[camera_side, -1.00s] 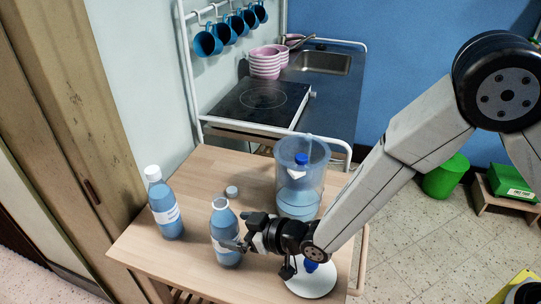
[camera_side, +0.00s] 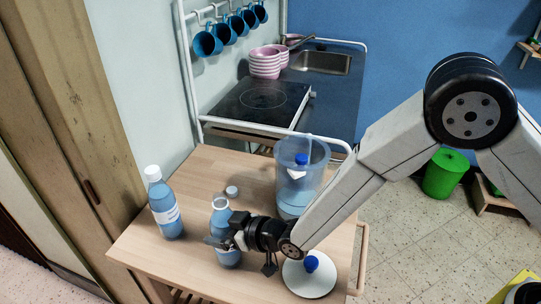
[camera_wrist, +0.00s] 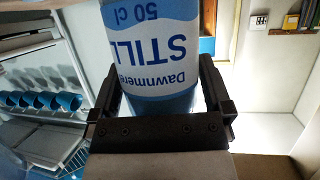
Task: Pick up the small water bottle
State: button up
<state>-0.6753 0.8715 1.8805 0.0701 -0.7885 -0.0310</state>
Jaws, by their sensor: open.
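An open-topped small water bottle (camera_side: 222,213) stands upright on the wooden table, blue with a white label band. In the wrist view the bottle (camera_wrist: 155,50) fills the upper middle, its label reading "Dawnmere STILL 50 cl" upside down. My gripper (camera_side: 222,243) is at the bottle's lower half. In the wrist view my gripper (camera_wrist: 162,98) is open, with one finger on either side of the bottle; I cannot tell whether either finger touches it. A loose white cap (camera_side: 232,192) lies behind the bottle. The bottle's lower side is partly hidden by my gripper.
A similar capped bottle (camera_side: 163,205) stands close on the left. A clear jug (camera_side: 301,165) with blue contents stands behind right, and a white round lid (camera_side: 309,284) with a blue knob lies at the front right. The table (camera_side: 150,254) is bare at front left.

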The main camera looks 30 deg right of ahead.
aim_at(225, 207)
grip_shut()
jog(key=shift+r, duration=0.15)
jog(key=shift+r, duration=1.1)
jog(key=s+r, duration=0.1)
jog(key=r, duration=0.1)
jog(key=s+d+r, duration=0.1)
jog(key=r, duration=0.1)
jog(key=s+d+r, duration=0.1)
jog(key=s+r, duration=0.1)
jog(key=shift+d+r, duration=0.2)
jog(key=shift+r, duration=0.05)
jog(key=v, duration=1)
jog(key=shift+s+a, duration=0.2)
jog(key=shift+a, duration=0.05)
